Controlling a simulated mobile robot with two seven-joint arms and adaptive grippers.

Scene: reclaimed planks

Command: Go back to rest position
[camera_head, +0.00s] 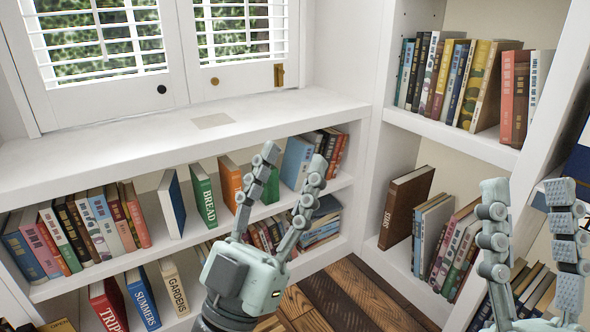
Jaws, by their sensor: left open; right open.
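My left gripper (292,172) is in the lower middle of the head view. Its two fingers point up and stand apart with nothing between them, in front of the low bookshelf. My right gripper (527,190) is at the lower right, also pointing up. Its fingers are spread and hold nothing. It is in front of the right-hand bookshelf and hides part of its books. The wrist of the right gripper is cut off by the bottom edge of the view.
A low white bookshelf (90,155) with several books runs under shuttered windows (100,38). Its top is bare apart from a flat beige patch (212,120). A taller bookshelf (450,137) stands at the right. Wooden plank floor (345,295) shows clear between them.

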